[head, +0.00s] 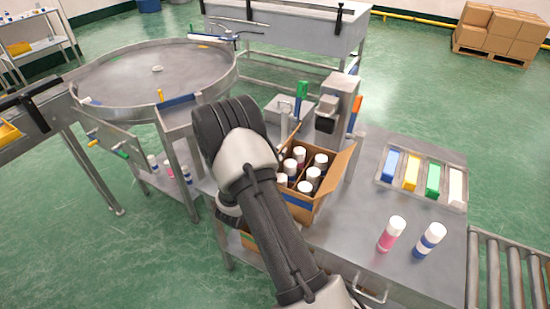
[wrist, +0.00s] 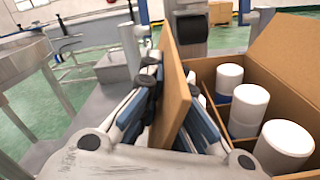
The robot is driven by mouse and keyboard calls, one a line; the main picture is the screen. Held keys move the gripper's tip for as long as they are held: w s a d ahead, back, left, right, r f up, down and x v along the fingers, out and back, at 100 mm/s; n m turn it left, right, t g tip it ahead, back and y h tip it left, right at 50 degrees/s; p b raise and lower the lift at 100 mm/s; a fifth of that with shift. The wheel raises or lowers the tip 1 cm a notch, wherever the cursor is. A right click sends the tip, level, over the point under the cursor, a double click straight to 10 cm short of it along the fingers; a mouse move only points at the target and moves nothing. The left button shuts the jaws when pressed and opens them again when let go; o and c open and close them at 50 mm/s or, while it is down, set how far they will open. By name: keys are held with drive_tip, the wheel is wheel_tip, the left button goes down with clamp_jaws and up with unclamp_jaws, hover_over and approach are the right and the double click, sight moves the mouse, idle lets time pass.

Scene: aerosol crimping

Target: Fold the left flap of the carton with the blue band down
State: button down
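The carton with the blue band (head: 299,203) stands open on the metal table, holding several white-capped cans (head: 312,174) between dividers. Its left flap (wrist: 172,88) stands about upright in the wrist view, at the carton's left edge. My gripper (wrist: 170,95) has one finger on each side of this flap, and the fingers close in on it. In the head view my arm hides the flap and the fingers. The right flap (head: 342,170) stands up, leaning outward.
A metal device with a black block (head: 326,122) stands close behind the carton. A tray of coloured items (head: 421,177) and two loose cans, pink (head: 390,234) and blue (head: 429,240), stand to the right. A round metal table (head: 155,75) is at the left.

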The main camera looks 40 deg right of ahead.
drive_tip(key=shift+s+d+f+m+b, duration=0.1)
drive_tip(key=shift+s+m+b, duration=0.1)
drive_tip(key=shift+m+b, duration=0.3)
drive_tip(key=c, duration=2.3)
unclamp_jaws()
drive_tip(key=o, duration=0.5)
drive_tip(key=shift+c, duration=0.2)
